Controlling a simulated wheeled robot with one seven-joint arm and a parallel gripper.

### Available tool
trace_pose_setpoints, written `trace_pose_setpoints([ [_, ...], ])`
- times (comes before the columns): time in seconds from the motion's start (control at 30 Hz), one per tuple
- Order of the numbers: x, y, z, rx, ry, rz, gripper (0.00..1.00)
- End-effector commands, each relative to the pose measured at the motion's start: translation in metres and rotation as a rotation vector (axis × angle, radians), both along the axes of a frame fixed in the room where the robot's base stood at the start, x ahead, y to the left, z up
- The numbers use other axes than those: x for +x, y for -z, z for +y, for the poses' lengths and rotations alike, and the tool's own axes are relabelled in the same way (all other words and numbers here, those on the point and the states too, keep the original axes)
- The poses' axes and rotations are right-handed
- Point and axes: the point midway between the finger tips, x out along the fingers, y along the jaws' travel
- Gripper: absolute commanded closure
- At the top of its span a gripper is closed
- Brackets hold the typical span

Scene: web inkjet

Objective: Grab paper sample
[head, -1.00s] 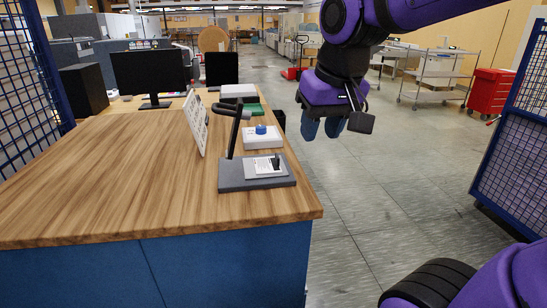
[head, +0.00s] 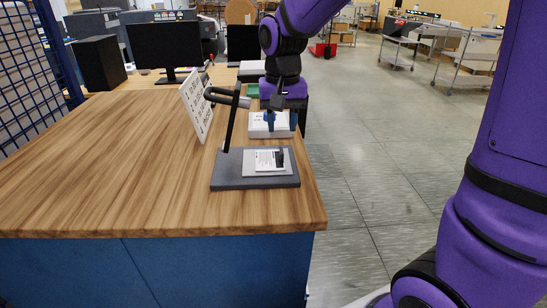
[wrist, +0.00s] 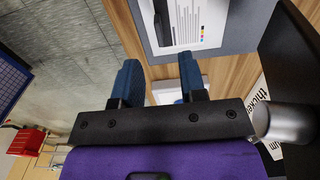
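The paper sample (head: 266,160), a small white printed sheet, lies on the grey base of a stand (head: 226,172) near the right edge of the wooden table. A small black piece stands at its right edge. The sheet's printed face also shows at the top of the wrist view (wrist: 203,20). My gripper (head: 281,121) has blue fingers spread apart with nothing visible between them.
The stand's dark post (head: 232,122) with its grey head rises left of the sheet. A white printed panel (head: 196,105) leans behind it. Monitors (head: 165,46) stand farther back. The wooden table top (head: 100,160) is clear at left; open floor lies to the right.

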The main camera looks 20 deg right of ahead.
Motion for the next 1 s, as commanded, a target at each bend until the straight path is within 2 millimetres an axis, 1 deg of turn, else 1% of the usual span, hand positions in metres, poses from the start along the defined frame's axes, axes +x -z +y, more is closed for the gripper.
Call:
trace_pose_setpoints([
  [0.03,0.000,0.007,0.000,0.000,0.000,0.003,0.62],
  [0.1,0.000,0.015,0.000,-0.001,0.000,0.001,0.62],
  [0.27,0.000,0.024,0.000,0.000,0.000,0.000,0.62],
  [0.37,0.000,0.033,-0.001,0.000,0.000,0.002,0.62],
  [0.5,0.001,0.053,-0.002,0.000,0.000,0.002,0.62],
  [0.63,0.001,0.069,-0.002,0.000,0.000,0.002,0.62],
  [0.77,0.001,0.075,-0.002,0.000,0.000,-0.001,0.62],
  [0.97,0.002,0.075,-0.002,0.001,0.000,-0.001,0.62],
  [1.0,0.001,0.075,-0.002,0.001,0.000,-0.001,0.69],
])
